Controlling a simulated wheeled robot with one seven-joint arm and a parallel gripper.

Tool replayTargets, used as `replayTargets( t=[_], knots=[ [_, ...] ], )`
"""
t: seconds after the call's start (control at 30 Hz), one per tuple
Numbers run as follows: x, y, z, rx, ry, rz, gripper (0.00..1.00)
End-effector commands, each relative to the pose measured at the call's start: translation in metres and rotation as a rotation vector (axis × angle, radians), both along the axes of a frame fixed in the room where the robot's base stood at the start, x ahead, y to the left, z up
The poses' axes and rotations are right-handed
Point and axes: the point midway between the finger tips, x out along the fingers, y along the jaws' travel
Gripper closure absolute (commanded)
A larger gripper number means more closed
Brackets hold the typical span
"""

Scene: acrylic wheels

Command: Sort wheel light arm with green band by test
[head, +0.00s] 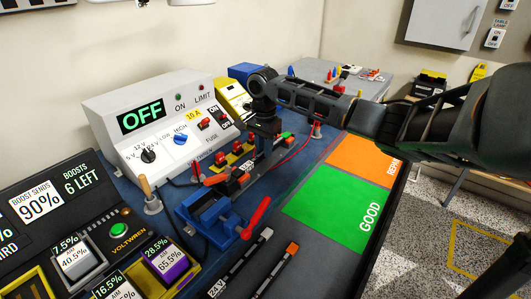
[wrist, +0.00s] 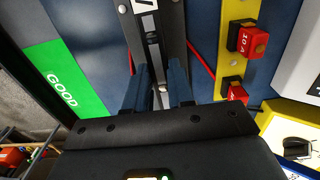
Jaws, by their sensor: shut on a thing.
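My gripper (head: 266,150) points down over the blue bench and is shut on a dark wheel light arm (head: 262,170). A green band (head: 288,136) shows by the far end of this arm. In the wrist view the fingers (wrist: 160,88) close on both sides of the arm, which has a pale strip (wrist: 153,50) and a white label. The arm's near part lies close to the blue vise (head: 208,212) with a red handle; I cannot tell if it is clamped. The white tester (head: 150,110) reads OFF. The green GOOD area (head: 335,212) and orange area (head: 360,160) lie to the right.
Two other dark arms, one marked 24 V (head: 240,266) and one with an orange band (head: 275,270), lie at the front. A yellow fuse strip (wrist: 235,65) with red fuses stands beside the held arm. A red cable runs behind. Both sorting areas look clear.

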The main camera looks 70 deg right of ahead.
Motion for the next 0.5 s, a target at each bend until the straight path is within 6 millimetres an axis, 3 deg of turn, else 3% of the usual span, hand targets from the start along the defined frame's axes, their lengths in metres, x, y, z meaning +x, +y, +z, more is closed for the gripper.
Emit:
replayTargets(
  t=[0.5],
  knots=[
    [0.0,0.0,0.018,0.0,0.0,0.0,1.0]
  ],
)
